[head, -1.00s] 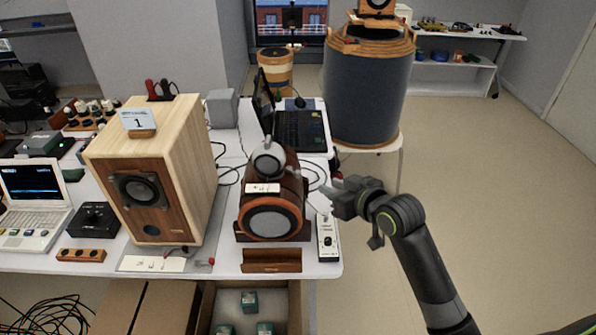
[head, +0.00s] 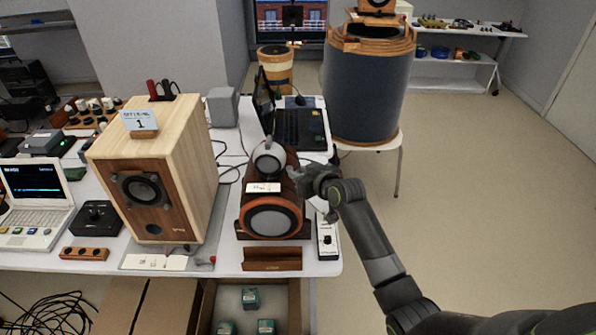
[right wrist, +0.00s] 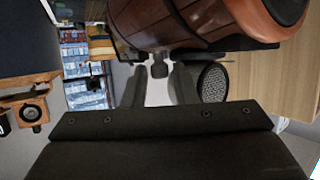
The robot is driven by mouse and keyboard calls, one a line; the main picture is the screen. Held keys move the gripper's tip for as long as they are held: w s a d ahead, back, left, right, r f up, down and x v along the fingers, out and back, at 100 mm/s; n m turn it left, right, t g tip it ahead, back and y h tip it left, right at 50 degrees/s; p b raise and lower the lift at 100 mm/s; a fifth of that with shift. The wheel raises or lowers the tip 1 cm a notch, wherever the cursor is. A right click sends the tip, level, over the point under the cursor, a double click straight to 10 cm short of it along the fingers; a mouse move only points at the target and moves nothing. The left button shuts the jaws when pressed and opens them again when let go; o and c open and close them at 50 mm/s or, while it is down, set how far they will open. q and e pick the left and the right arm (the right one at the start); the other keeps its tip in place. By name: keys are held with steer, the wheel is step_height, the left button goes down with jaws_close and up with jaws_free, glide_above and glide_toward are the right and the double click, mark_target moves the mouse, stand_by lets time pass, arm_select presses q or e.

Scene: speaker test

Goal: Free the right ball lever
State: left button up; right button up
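The barrel-shaped wooden speaker (head: 270,217) lies in a dark cradle on the white table, with a small round silver unit (head: 268,160) on top. My right gripper (head: 298,178) is at its right side, near the upper edge. In the right wrist view, the speaker's reddish-brown body (right wrist: 205,25) fills the top. A small dark ball-ended lever (right wrist: 159,69) sits beneath it, in line with the gap between my right fingers (right wrist: 159,84). The fingers are apart; contact with the ball cannot be told. In the head view the lever is hidden. My left gripper is not in view.
A large pale wooden speaker (head: 160,180) stands left of the barrel speaker. A small white box with a knob (head: 327,240) lies at the table's right edge, below my right gripper. A laptop (head: 300,128) and a large grey drum (head: 368,90) stand behind.

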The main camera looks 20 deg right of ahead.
steer(key=shift+x, duration=0.8)
steer(key=shift+c, duration=0.3)
jaws_close()
steer(key=p, duration=0.1)
steer(key=m+h+p, duration=0.1)
steer(key=p, duration=0.1)
steer(key=shift+a+r, duration=0.25)
steer(key=shift+a+f+m+h+p, duration=0.1)
steer(key=shift+m+h+p, duration=0.3)
steer(key=shift+h+p, duration=0.15)
steer(key=shift+a+f+m+h+p, duration=0.1)
steer(key=shift+a+m+h+p, duration=0.05)
steer(key=shift+m+h+p, duration=0.3)
steer(key=shift+t, duration=0.3)
steer(key=shift+o, duration=0.3)
jaws_free()
